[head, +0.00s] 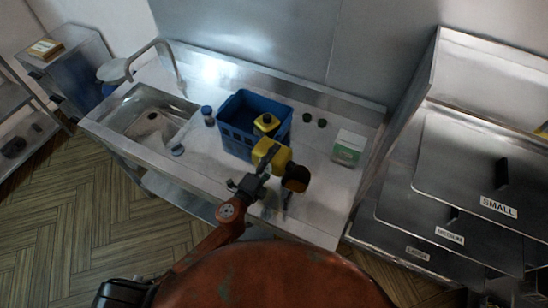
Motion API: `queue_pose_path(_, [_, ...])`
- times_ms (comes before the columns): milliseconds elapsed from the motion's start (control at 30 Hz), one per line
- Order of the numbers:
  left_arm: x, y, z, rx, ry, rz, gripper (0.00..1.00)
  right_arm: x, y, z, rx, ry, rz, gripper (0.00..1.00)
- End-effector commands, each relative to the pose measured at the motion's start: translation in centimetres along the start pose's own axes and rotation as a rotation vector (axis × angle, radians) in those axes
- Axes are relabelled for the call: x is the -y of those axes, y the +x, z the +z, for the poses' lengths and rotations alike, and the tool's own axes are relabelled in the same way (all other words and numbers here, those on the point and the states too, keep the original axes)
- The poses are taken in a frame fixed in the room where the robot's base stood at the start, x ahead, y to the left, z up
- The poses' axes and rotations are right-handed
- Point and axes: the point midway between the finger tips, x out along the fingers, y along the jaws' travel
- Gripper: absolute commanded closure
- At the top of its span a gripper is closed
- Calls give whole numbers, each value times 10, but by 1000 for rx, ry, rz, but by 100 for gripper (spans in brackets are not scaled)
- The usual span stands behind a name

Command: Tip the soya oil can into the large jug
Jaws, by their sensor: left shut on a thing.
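My left gripper (265,168) is shut on a yellow can (267,151), held in front of the blue crate. The can's label cannot be read, and the gripper hides part of it. It looks tilted, but I cannot tell how far or whether anything flows. A dark brown open-topped vessel (296,179), which looks like the large jug, is just right of the can. I cannot tell whether they touch. A second yellow can (266,122) stands in the blue crate (237,141). My right gripper is not in view.
The steel counter (328,207) has a sink (150,116) at left. A blue-capped jar (208,115) stands left of the crate. Two small dark pots (321,123) and a green-and-white box (348,148) stand at right. Labelled steel lids (470,165) lie further right.

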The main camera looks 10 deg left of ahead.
Motion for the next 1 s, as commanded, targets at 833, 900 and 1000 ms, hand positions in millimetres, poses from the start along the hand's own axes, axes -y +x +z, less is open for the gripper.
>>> queue_pose_path(833, [33, 0, -17, 0, 504, -4, 69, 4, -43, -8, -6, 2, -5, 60])
queue_pose_path(900, [35, 0, -19, 0, 539, -4, 69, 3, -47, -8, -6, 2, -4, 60])
queue_pose_path(1000, [38, 0, -22, 0, 587, -4, 69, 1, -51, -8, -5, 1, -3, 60])
